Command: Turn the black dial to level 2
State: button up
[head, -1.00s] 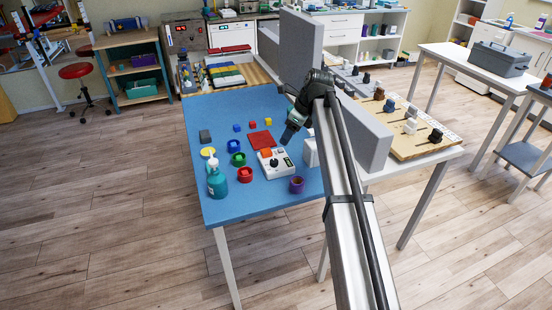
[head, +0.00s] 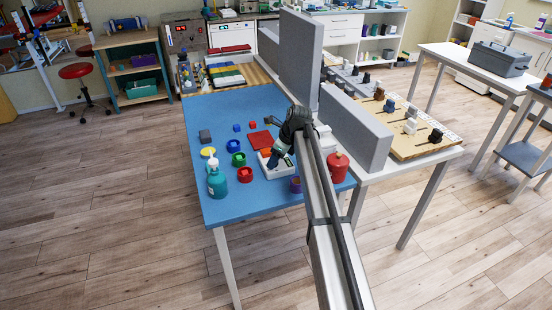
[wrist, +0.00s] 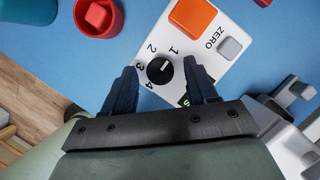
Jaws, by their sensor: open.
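The black dial (wrist: 159,71) sits on a white panel (wrist: 218,62) marked 1 to 4 and ZERO in the wrist view. Its white mark appears to point toward the 1. My gripper (wrist: 160,75) is open, with one finger on either side of the dial in the picture and a gap to each side. Whether the fingertips are down at the dial's height I cannot tell. In the head view my gripper (head: 275,160) is over the white panel (head: 284,172) and hides the dial.
An orange square button (wrist: 193,17) and a grey button (wrist: 230,48) are on the panel. A red cup (wrist: 97,17) is close by. On the blue table are a teal bottle (head: 217,182), a green cup (head: 238,159) and a red jar (head: 338,168). A grey partition (head: 355,130) stands to the right.

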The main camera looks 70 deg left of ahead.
jog(key=shift+f, duration=0.1)
jog(key=shift+c, duration=0.3)
jog(key=c, duration=1)
jog(key=n, duration=0.2)
jog(key=n+h, duration=0.1)
jog(key=n+g, duration=0.1)
jog(key=n, duration=0.1)
jog(key=shift+w+a+n+h, duration=0.1)
jog(key=shift+a+n+h, duration=0.2)
jog(key=shift+h, duration=0.1)
jog(key=n+h, duration=0.2)
jog(key=n, duration=0.4)
jog(key=shift+a, duration=0.1)
jog(key=shift+h, duration=0.3)
